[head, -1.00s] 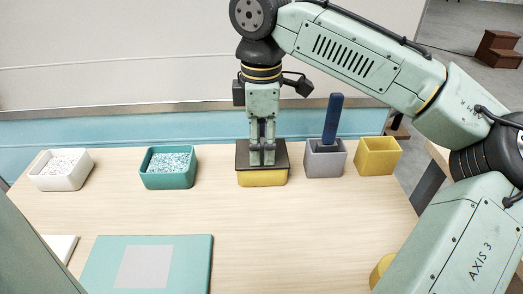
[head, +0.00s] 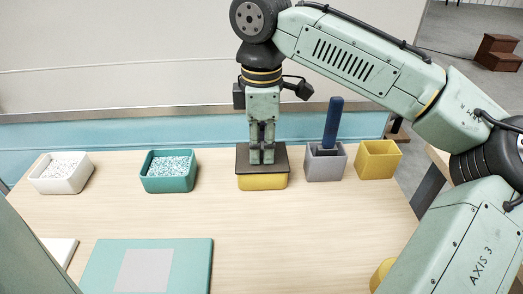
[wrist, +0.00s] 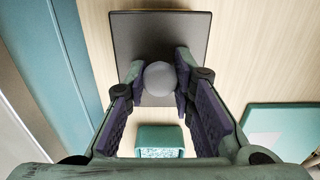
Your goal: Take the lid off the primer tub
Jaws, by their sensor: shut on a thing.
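A yellow tub (head: 262,182) stands at the back middle of the table and is the only tub with a lid, so I take it as the primer tub. Its dark grey square lid (head: 243,160) lies flat on top, with no gap that I can see. The lid fills the top of the wrist view (wrist: 128,45), with a round grey knob (wrist: 160,76) in its middle. My gripper (head: 262,158) points straight down over the lid. Its fingers (wrist: 160,85) are shut on the knob, one on each side.
To the left are a teal tub (head: 168,184) and a white tub (head: 62,187), both with speckled contents. Close on the right are a grey holder (head: 325,170) with a blue-handled tool (head: 333,118) and an open yellow box (head: 378,165).

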